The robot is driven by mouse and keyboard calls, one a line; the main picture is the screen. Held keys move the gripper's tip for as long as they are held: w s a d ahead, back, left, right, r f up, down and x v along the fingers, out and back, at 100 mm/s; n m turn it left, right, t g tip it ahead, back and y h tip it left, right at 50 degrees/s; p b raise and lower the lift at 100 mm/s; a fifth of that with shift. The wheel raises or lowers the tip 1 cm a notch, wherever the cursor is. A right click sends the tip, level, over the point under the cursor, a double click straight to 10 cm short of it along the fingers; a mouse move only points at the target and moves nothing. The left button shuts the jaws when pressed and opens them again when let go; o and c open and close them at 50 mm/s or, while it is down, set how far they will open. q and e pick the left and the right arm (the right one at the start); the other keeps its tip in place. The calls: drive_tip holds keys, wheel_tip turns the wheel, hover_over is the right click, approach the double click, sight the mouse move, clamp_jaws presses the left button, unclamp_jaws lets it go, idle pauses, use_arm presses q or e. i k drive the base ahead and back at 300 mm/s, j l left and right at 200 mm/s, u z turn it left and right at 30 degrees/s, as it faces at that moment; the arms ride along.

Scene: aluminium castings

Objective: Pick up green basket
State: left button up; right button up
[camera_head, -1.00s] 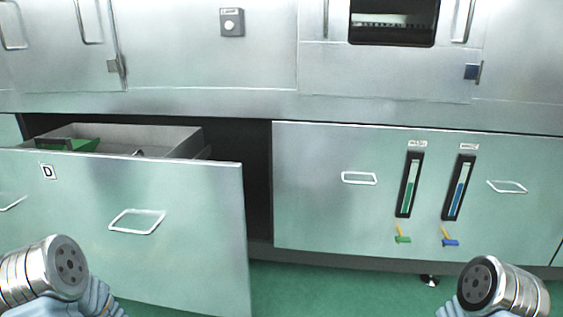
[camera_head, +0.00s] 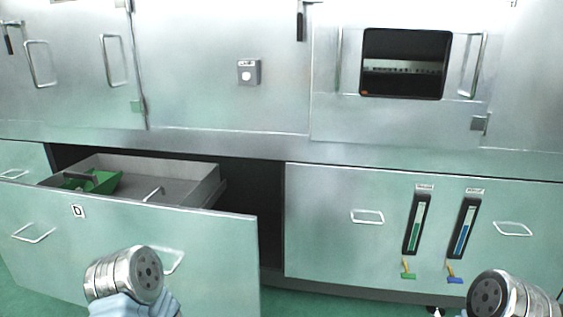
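The green basket (camera_head: 104,181) lies inside the open drawer marked D (camera_head: 150,222), near its left end. A dark part shows in or beside the basket, too small to make out. The drawer's front panel hides its lower portion. My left arm's metal end shows at the lower left in front of the drawer panel, and my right arm's metal end shows at the lower right corner. No gripper fingers can be seen on either arm. Both arm ends are apart from the basket.
A small metallic item (camera_head: 153,194) lies in the drawer right of the basket. A closed drawer front (camera_head: 330,240) with green and blue level gauges stands to the right. A steel cabinet with a dark window (camera_head: 405,64) rises behind. Green floor shows at the bottom.

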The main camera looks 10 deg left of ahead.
sight(89, 182)
drive_tip(key=u, duration=1.45)
drive_tip(key=z, duration=0.55)
drive_tip(key=j+z, duration=0.3)
drive_tip(key=z, duration=0.15)
drive_tip(key=i+j+z, duration=0.1)
drive_tip(key=j+z, duration=0.6)
drive_tip(key=z, duration=0.15)
